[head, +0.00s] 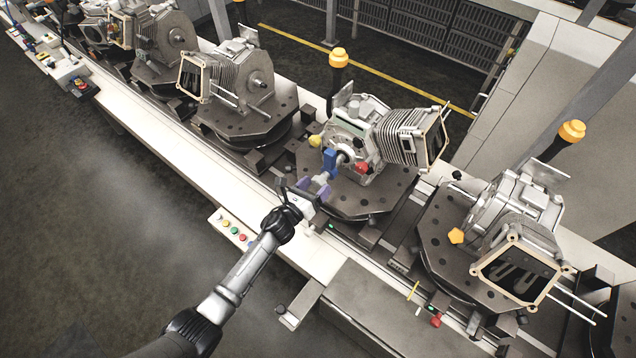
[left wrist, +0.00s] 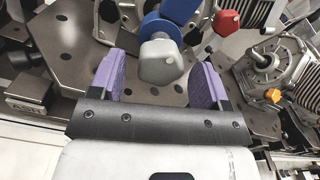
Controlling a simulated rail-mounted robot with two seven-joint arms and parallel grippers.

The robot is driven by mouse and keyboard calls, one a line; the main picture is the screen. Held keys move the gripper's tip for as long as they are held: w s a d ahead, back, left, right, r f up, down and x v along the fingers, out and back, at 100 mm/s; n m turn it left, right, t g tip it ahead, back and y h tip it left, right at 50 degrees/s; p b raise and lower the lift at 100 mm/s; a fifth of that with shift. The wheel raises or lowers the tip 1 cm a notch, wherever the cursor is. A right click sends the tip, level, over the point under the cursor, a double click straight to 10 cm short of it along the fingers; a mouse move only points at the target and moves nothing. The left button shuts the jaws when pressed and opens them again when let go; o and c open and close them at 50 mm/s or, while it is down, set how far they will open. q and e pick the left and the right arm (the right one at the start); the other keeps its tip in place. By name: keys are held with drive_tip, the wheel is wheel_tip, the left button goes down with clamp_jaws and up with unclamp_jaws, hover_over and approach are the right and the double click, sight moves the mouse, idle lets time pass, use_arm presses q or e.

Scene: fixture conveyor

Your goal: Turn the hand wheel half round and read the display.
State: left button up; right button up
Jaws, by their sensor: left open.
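No part that I can surely call the hand wheel shows, and no readable display is in view. A blue part with a grey knob (head: 330,160) sticks out from the engine unit (head: 362,135) on the middle round plate. In the left wrist view the grey knob (left wrist: 161,62) is close ahead, with the blue cylinder (left wrist: 160,28) behind it. My left gripper (head: 313,188) is open. In the left wrist view its purple fingers (left wrist: 158,80) stand on either side of the knob, apart from it. My right gripper is not in view.
A red knob (head: 361,168) and a yellow knob (head: 315,141) sit beside the blue part. Another engine (head: 515,220) stands to the right, and several stand to the left. A button panel (head: 231,230) is on the white front ledge. Orange-topped posts (head: 338,58) rise behind.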

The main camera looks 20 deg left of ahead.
use_arm(q)
drive_tip(key=shift+w+d, duration=0.25)
drive_tip(key=shift+w, duration=0.45)
drive_tip(key=c, duration=0.9)
